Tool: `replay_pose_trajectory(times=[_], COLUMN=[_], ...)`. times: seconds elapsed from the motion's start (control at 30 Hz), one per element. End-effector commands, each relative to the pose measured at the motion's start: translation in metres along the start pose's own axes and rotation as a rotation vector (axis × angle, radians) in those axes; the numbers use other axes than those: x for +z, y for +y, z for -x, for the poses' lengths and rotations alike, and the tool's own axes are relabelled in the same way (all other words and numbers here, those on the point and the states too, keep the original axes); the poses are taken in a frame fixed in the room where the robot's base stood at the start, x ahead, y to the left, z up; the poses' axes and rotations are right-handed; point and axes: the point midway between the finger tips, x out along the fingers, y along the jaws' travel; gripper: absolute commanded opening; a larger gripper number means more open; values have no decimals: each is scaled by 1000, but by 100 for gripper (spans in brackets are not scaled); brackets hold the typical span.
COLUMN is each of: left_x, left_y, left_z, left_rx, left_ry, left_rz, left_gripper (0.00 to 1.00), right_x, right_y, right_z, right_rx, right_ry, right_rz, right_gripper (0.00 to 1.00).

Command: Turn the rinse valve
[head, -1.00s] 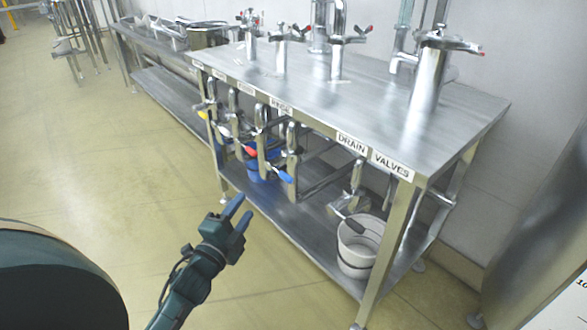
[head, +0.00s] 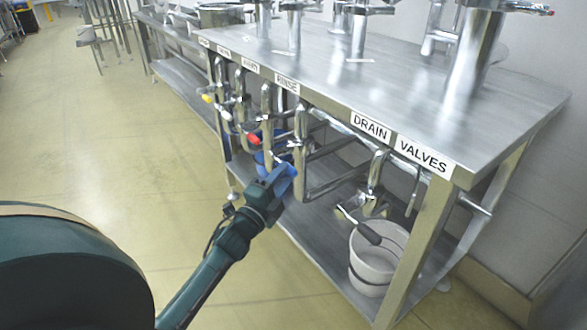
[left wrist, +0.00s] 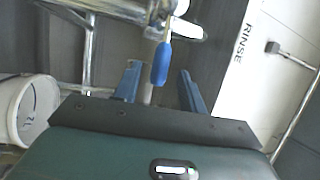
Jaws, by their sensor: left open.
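The RINSE label (head: 287,85) is on the front edge of the steel table, above a row of pipes with coloured valve handles. My left gripper (head: 280,178) is open and empty in front of those pipes, below the label, and hides the blue handle in the head view. In the left wrist view, the blue valve handle (left wrist: 162,62) hangs between the two open fingers (left wrist: 158,88), near their tips; I cannot tell whether it touches them. The RINSE label also shows at right there (left wrist: 245,40). My right gripper is not in view.
A red handle (head: 254,138) and a yellow handle (head: 208,98) sit on neighbouring pipes to the left. The drain valve (head: 374,205) is at right, above white buckets (head: 378,262) on the lower shelf. A table leg (head: 412,250) stands at right.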

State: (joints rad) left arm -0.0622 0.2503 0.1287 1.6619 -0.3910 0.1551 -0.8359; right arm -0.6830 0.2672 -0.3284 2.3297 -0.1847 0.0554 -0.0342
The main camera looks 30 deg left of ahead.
Motion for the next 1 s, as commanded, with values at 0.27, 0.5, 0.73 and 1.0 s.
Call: replay_pose_trajectory(times=[0.27, 0.5, 0.73, 1.0], left_x=[0, 0, 0, 0], left_y=[1, 0, 0, 0], left_z=[-44, -53, -53, -53], left_rx=[-2, 1, 1, 0], left_ry=[1, -1, -1, 0], left_rz=[-1, -1, 0, 0], left_gripper=[41, 41, 38, 16], right_x=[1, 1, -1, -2], right_y=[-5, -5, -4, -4], right_z=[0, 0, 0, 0], right_rx=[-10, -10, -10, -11], right_ry=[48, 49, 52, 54], right_rz=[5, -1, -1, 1], right_gripper=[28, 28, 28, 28])
